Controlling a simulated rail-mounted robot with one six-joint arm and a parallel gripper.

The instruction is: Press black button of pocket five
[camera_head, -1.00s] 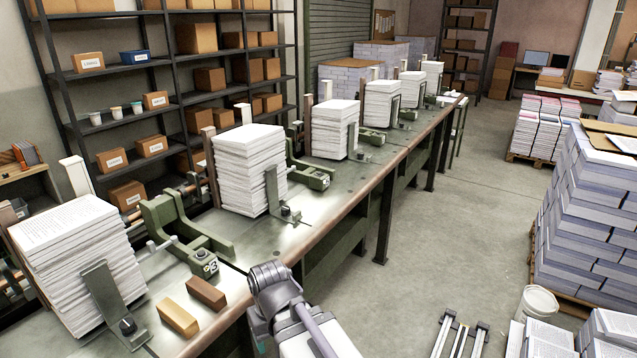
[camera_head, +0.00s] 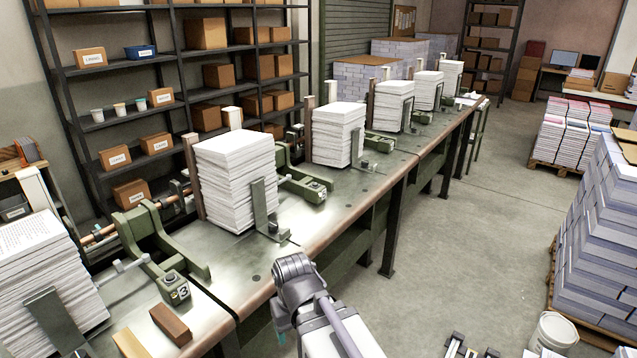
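Green clamp units stand along the metal bench (camera_head: 245,262), beside tall paper stacks. The nearest unit (camera_head: 172,288) reads 3 on its end block. The second unit (camera_head: 315,190) and the third unit (camera_head: 382,142) have end blocks too small to read. Smaller green units follow farther along. No number five is legible, and I cannot make out a black button for it. My arm rises from the bottom middle, with its grey joint over the bench's front edge near the nearest unit. My gripper's fingers are not visible.
Paper stacks (camera_head: 237,180) with upright metal plates line the bench. Two blocks, one tan (camera_head: 130,343) and one brown (camera_head: 170,324), lie at the near edge. A paper pallet (camera_head: 600,250) and white bucket (camera_head: 553,335) stand right. The aisle floor (camera_head: 470,230) is clear.

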